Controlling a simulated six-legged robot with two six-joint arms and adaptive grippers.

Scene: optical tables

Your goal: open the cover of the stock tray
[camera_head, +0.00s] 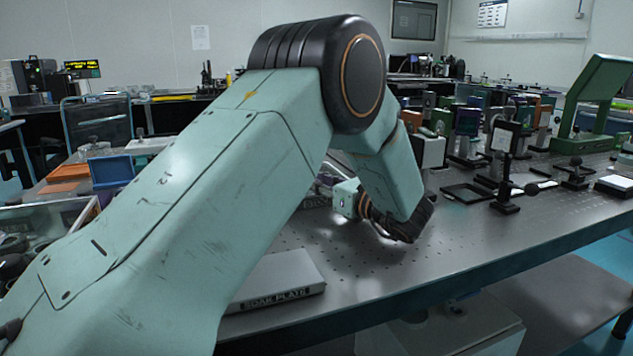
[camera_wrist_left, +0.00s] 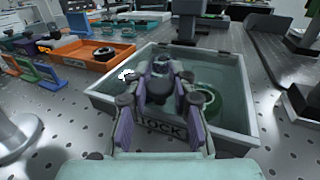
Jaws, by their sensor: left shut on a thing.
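The stock tray (camera_wrist_left: 244,139) shows in the left wrist view as a pale grey, shallow box with a greenish, see-through top or interior. Its front carries a dark label (camera_wrist_left: 172,131) that is partly hidden by the fingers. A ring-shaped item (camera_wrist_left: 207,99) shows within the tray outline. My left gripper (camera_wrist_left: 160,84), with purple-padded fingers, is over the tray's front middle and shut on a small dark grey part there, which looks like the cover's handle. Whether the cover is lifted cannot be told. My right gripper is not in view.
In the left wrist view an orange tray (camera_wrist_left: 82,66) stands to the left and a dark panel (camera_wrist_left: 268,45) to the right. In the head view a box marked SOAK PLATE (camera_head: 285,280) lies near the table's front edge. Optical mounts (camera_head: 506,170) stand at the right.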

